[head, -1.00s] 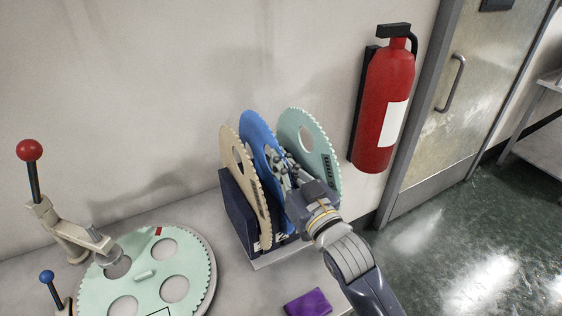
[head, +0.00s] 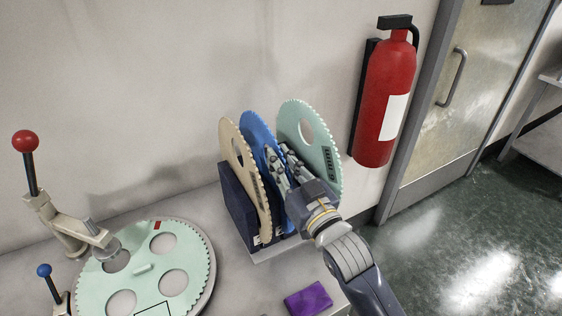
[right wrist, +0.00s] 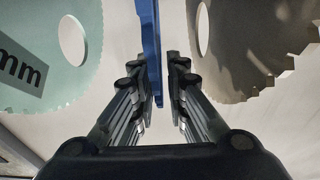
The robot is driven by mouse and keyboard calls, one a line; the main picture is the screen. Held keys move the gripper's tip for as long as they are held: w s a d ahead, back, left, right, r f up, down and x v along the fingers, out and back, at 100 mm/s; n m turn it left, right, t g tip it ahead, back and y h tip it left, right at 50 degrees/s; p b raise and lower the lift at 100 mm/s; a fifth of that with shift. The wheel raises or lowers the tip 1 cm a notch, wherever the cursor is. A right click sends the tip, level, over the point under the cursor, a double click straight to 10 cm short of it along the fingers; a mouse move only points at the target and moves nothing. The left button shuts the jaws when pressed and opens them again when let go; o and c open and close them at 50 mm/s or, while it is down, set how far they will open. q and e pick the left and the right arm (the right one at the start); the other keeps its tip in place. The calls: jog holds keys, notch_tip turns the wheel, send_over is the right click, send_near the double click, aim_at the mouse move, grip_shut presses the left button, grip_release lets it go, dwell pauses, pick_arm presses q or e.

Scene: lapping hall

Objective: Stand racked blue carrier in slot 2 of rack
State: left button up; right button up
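The blue carrier (head: 258,135) stands on edge in the dark rack (head: 237,205), between a tan carrier (head: 243,170) on the left and a pale green carrier (head: 310,140) on the right. My right gripper (head: 281,162) is open, with its fingers spread on either side of the blue carrier. In the right wrist view the blue carrier (right wrist: 149,40) shows edge-on between the fingers, with a gap beside it. The blue carrier's lower part is hidden by the tan carrier and my gripper, so its slot number cannot be read. My left gripper is out of view.
A pale green carrier (head: 185,256) lies flat on a round plate at the left. Beside it stand levers with a red knob (head: 25,141) and a blue knob (head: 44,270). A fire extinguisher (head: 386,100) hangs behind right.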

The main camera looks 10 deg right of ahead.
jog(key=shift+o, duration=0.2)
jog(key=v, duration=1.2)
jog(key=shift+s+f, duration=0.1)
dwell(0.5)
